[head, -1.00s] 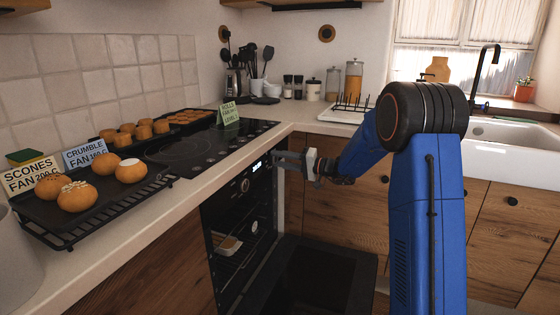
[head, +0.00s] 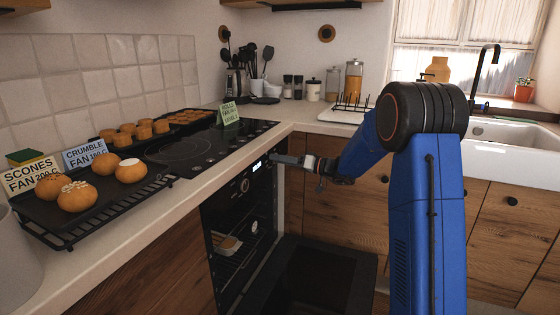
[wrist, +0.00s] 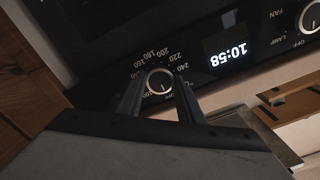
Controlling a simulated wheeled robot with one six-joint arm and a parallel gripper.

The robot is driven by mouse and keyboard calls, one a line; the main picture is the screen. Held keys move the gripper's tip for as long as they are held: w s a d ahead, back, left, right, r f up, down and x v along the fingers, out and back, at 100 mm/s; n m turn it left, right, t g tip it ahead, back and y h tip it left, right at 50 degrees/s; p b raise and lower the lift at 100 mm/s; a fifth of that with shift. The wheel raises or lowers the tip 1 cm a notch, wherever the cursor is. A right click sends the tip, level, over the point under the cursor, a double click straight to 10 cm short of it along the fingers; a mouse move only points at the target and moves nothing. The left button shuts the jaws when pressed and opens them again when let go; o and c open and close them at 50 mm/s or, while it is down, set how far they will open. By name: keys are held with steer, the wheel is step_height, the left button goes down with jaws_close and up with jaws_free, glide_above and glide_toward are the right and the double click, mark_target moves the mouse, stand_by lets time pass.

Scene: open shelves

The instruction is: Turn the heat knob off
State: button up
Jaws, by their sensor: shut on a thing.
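The heat knob (wrist: 159,82) is a small round knob with a pale rim on the black oven panel, ringed by temperature numbers in the wrist view. My gripper (wrist: 160,88) has one dark finger on each side of it and is shut on it. I cannot tell exactly which number its white mark points to. In the head view my gripper (head: 277,159) reaches the right end of the oven's control panel and hides the heat knob there.
A second knob (wrist: 311,17), labelled with fan and lamp, sits beyond the clock (wrist: 229,53), which reads 10:58. The oven door (head: 318,275) hangs open below my gripper. A hob (head: 190,150) and a tray of buns (head: 60,225) are on the counter.

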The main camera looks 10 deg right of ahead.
steer(key=shift+f, duration=0.15)
steer(key=o, duration=1.1)
steer(key=v, duration=1.7)
steer(key=shift+s+d, duration=0.15)
